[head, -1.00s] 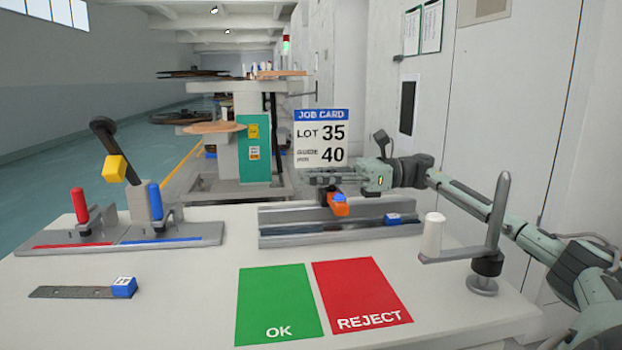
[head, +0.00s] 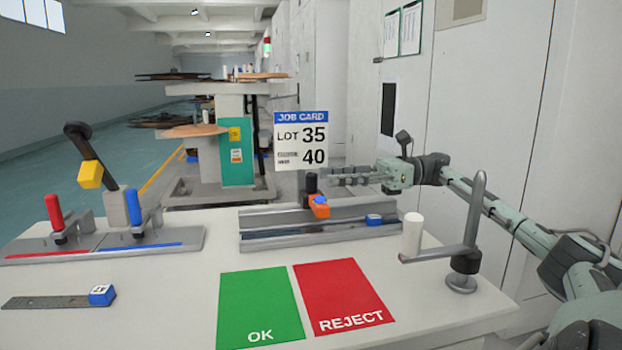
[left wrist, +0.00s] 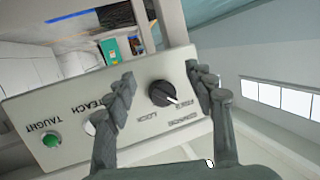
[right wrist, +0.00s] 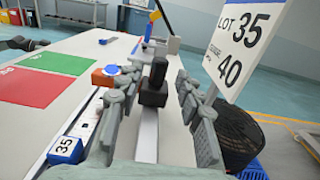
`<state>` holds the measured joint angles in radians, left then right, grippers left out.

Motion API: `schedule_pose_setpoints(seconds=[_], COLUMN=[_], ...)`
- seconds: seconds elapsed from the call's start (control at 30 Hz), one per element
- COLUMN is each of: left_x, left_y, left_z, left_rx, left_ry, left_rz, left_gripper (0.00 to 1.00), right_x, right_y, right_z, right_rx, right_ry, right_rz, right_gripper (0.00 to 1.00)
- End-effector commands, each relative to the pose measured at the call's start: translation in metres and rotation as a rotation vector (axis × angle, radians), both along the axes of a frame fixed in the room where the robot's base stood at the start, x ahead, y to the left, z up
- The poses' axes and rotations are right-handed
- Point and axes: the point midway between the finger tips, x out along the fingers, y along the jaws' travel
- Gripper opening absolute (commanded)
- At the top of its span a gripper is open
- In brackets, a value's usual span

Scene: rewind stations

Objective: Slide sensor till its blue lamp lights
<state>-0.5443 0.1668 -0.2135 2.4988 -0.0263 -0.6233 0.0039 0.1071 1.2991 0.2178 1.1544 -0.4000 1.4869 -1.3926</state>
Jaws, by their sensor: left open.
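The orange sensor (head: 319,207) sits on the grey rail (head: 265,243) with a black upright knob (head: 311,184) behind it. Its top has a bright blue spot; I cannot tell whether this is a lit lamp. My right gripper (head: 332,179) is just right of the knob. In the right wrist view, its open fingers (right wrist: 160,78) point at the black knob (right wrist: 153,88), with a gap visible at right. My left gripper (left wrist: 160,85) is open, its fingers on either side of a black rotary knob (left wrist: 168,94) on a panel (left wrist: 130,62) with TEACH and TAUGHT labels.
A blue block (head: 374,219) marked 35 is at the rail's right part. The job card (head: 301,142) stands behind the rail. A crank post (head: 470,240) is at right, and green OK and red REJECT mats lie in front. A green lamp (left wrist: 52,140) is by TAUGHT.

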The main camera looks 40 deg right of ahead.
Motion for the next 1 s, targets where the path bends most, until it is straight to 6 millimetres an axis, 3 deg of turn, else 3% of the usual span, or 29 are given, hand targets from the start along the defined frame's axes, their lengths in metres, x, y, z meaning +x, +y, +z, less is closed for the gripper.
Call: schedule_pose_setpoints(seconds=[0.27, 1.0], left_x=[0.0, 0.0], left_y=[0.0, 0.0], left_z=[0.0, 0.0], left_rx=[0.0, 0.0], left_ry=[0.0, 0.0], left_rz=[0.0, 0.0], left_gripper=[0.54, 0.54], right_x=[-0.014, -0.015], right_y=[-0.024, -0.024], right_z=[0.0, 0.0], right_rx=[-0.001, 0.0], right_ry=[-0.001, 0.0], right_rz=[-0.001, 0.0], right_gripper=[0.36, 0.36])
